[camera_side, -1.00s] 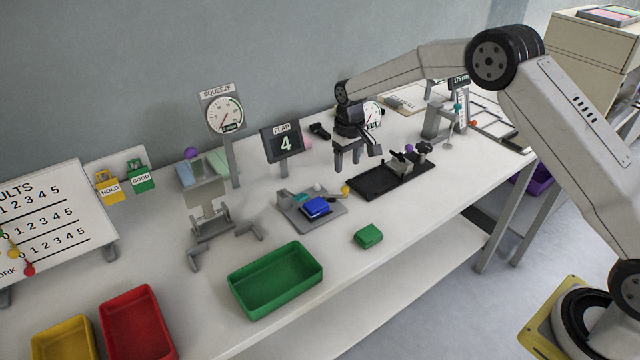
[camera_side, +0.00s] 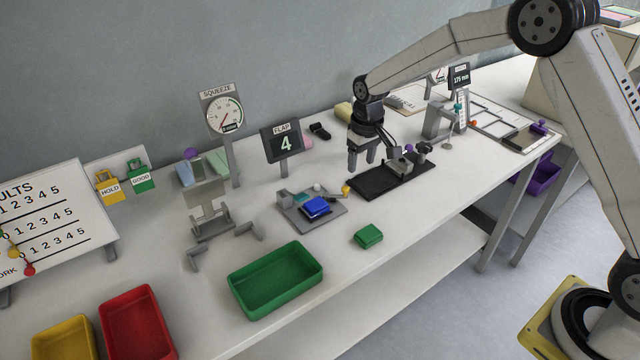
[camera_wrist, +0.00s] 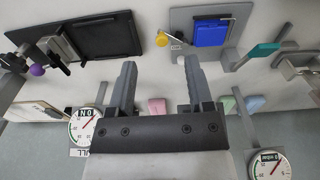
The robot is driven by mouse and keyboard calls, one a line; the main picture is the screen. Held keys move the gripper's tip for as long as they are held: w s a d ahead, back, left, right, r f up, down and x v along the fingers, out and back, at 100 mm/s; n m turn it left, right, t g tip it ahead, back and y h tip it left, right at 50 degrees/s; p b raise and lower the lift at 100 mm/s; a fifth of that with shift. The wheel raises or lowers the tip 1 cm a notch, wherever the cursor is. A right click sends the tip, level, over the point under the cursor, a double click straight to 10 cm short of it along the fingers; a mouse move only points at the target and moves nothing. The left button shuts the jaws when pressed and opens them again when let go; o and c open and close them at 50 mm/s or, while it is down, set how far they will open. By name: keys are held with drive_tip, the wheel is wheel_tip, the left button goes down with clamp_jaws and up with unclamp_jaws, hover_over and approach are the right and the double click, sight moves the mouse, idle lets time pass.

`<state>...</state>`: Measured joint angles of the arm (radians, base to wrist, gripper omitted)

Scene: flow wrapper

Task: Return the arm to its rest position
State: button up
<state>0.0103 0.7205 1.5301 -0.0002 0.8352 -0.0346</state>
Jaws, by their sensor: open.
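My gripper (camera_side: 362,160) is open and empty. In the side view it hangs with its fingers pointing down, above the bench near the left end of the black tray fixture (camera_side: 374,184). In the wrist view its two fingers (camera_wrist: 158,85) are spread with nothing between them. The black fixture (camera_wrist: 108,36) shows at the upper left there, and the grey plate with a blue block (camera_wrist: 210,33) at the upper right. My arm reaches in from the right, bent at the elbow.
A blue block (camera_side: 315,207) lies on a grey plate. A green block (camera_side: 368,236) lies near the front edge. Green (camera_side: 262,301), red (camera_side: 152,345) and yellow trays stand at left. The SQUEEZE gauge (camera_side: 224,114) stands behind.

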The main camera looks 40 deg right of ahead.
drive_tip(key=s+r+t, duration=0.2)
drive_tip(key=s, duration=2.2)
drive_tip(key=shift+s+a+r, duration=0.2)
drive_tip(key=shift+a, duration=0.05)
